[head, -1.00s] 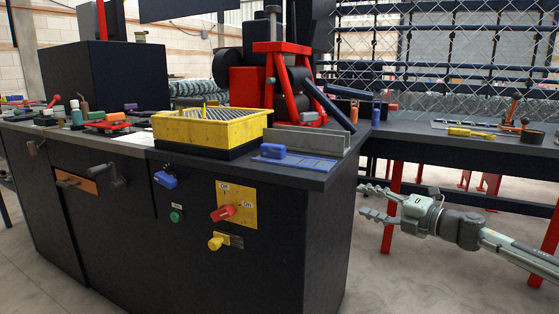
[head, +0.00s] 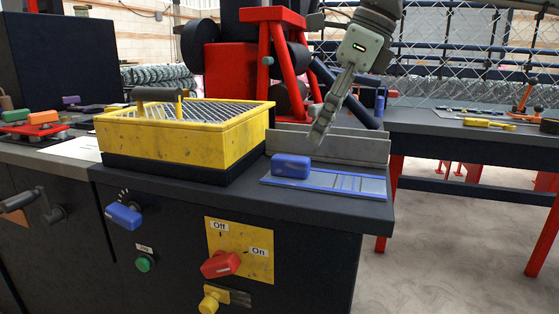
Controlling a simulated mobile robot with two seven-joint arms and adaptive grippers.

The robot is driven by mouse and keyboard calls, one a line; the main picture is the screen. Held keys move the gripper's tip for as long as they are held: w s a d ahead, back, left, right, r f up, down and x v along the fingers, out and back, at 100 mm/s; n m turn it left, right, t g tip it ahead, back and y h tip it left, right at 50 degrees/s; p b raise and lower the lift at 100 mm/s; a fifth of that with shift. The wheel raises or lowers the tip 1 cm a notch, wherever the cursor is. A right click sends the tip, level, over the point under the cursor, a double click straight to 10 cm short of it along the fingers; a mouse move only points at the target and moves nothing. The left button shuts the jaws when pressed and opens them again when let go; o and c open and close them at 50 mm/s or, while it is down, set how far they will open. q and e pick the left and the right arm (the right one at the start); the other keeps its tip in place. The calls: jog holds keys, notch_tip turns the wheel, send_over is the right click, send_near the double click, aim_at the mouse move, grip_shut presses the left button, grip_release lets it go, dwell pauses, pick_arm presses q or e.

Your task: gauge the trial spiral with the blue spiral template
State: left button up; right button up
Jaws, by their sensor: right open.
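The blue spiral template (head: 345,183) lies flat on the dark bench top near its front right corner. It is a blue-edged plate with pale panels and a blue block-shaped handle at its left end. My right gripper (head: 318,138) points down above and just behind the template, in front of the grey metal rail. It is open and empty, seen nearly edge-on, and appears apart from the handle. I cannot single out the trial spiral; wire spirals or mesh show inside the yellow tray (head: 185,145). My left gripper is not in view.
A grey upright rail (head: 355,148) stands behind the template. The yellow tray is left of it, with a red-framed machine (head: 272,70) behind. Switches, including a red knob (head: 221,264), are on the bench front. Another bench (head: 430,125) stands at right.

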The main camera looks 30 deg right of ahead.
aim_at(308, 159)
jog(key=x, duration=0.7)
jog(key=shift+d, duration=0.35)
jog(key=shift+w+a+f, duration=0.15)
jog(key=shift+f, duration=0.15)
grip_shut()
